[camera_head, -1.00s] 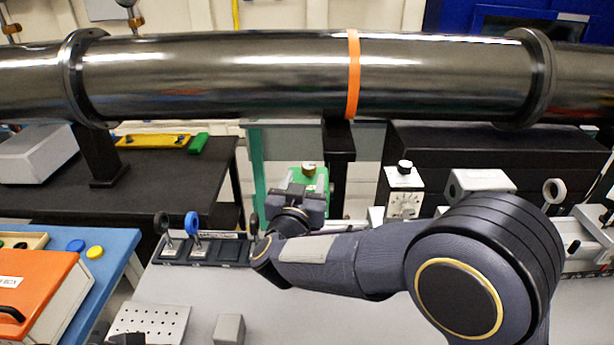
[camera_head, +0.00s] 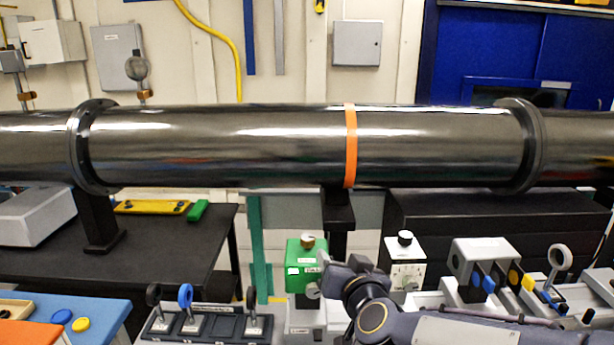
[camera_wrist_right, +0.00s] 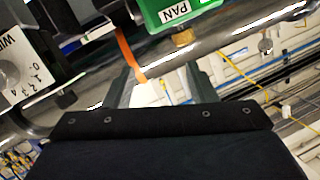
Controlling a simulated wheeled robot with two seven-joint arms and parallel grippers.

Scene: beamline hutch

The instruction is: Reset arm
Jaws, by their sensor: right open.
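My right gripper (camera_head: 350,265) is in the lower middle of the head view, in front of and just right of a green box (camera_head: 303,262) with a brass knob. Its fingers also show in the right wrist view (camera_wrist_right: 160,88). They are apart with nothing between them. The wrist view shows the green box (camera_wrist_right: 175,12) labelled PAN close beyond the fingers, and the dark pipe behind. My right forearm reaches in from the lower right. My left gripper is not in view.
A dark pipe (camera_head: 250,145) with an orange band crosses above the bench. A white dial box (camera_head: 404,262) stands right of the gripper. A slotted rack (camera_head: 225,323) with ring holders is at lower left. Optics mounts (camera_head: 482,255) stand at right.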

